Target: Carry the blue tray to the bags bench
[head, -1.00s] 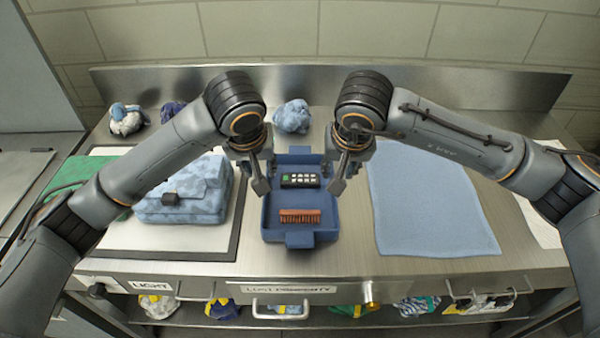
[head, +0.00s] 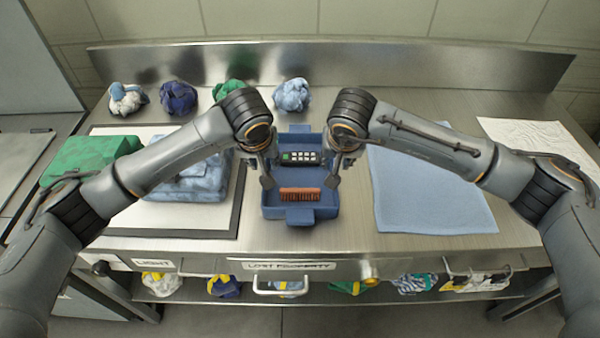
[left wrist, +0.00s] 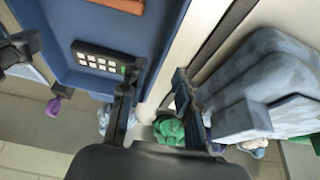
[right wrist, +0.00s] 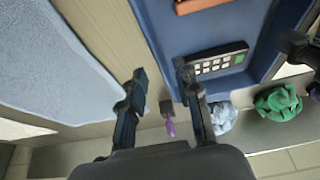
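The blue tray (head: 300,213) lies on the steel bench with a brown brush (head: 299,194) and a black keypad device (head: 299,157) in it. My left gripper (head: 267,182) is at the tray's left wall. In the left wrist view its fingers (left wrist: 155,105) are spread, one over the tray's inside and one outside. My right gripper (head: 333,181) is at the right wall. In the right wrist view its fingers (right wrist: 162,85) are spread, one outside and one at the wall. Contact with the walls cannot be told.
A light blue bag (head: 190,186) on a framed white mat (head: 190,222) is left of the tray, partly behind my left arm. A blue cloth (head: 430,195) lies close on the right. Several crumpled bundles (head: 178,97) line the back. A green bag (head: 85,155) is far left.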

